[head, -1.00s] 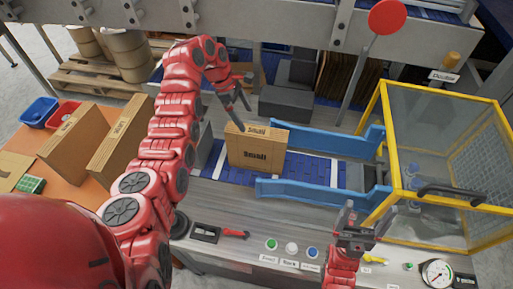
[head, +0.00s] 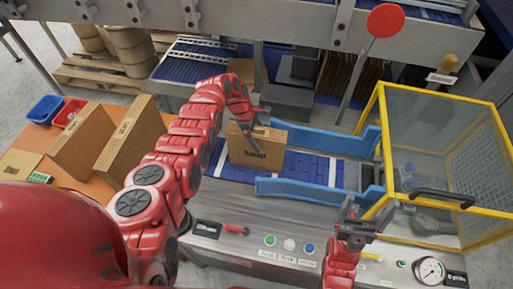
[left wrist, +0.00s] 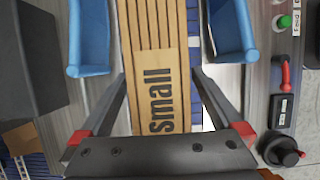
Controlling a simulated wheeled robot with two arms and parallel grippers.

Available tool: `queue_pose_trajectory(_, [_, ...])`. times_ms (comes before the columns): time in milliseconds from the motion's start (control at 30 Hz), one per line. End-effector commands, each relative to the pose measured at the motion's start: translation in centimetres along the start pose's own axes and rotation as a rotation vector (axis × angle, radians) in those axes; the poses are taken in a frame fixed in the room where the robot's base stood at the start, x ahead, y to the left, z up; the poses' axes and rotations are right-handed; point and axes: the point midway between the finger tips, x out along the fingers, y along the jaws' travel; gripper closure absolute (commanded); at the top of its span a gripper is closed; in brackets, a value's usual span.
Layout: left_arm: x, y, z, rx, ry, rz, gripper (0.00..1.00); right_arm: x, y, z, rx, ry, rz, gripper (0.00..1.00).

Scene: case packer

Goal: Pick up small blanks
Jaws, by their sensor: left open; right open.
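The small blanks (head: 257,152) are a brown cardboard bundle marked "Small", standing upright on the blue belt between two blue guides. In the left wrist view the bundle (left wrist: 160,60) shows from above, with several thin edges side by side and the "Small" print close to the gripper. My left gripper (head: 255,136) is open at the top of the bundle. In the left wrist view its fingers (left wrist: 159,76) lie on either side of the bundle; I cannot tell whether they touch it. My right gripper (head: 354,212) is open and empty above the front console.
Blue guide rails (head: 310,189) flank the belt. A yellow-framed clear guard (head: 440,140) stands at the right. Buttons and a red-handled switch (head: 236,229) line the front console. Larger cardboard pieces (head: 128,138) stand on the orange table at left. A red disc on a post (head: 386,20) rises behind.

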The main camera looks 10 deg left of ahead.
Motion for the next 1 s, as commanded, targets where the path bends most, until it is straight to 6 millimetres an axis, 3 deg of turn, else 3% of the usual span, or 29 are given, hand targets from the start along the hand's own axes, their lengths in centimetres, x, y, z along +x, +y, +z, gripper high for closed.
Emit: queue_pose_trajectory(1000, [0.61,-0.03,-0.2,0.0,0.0,0.0,0.0,-0.18,-0.01,0.03,0.0,0.0,0.0,0.12])
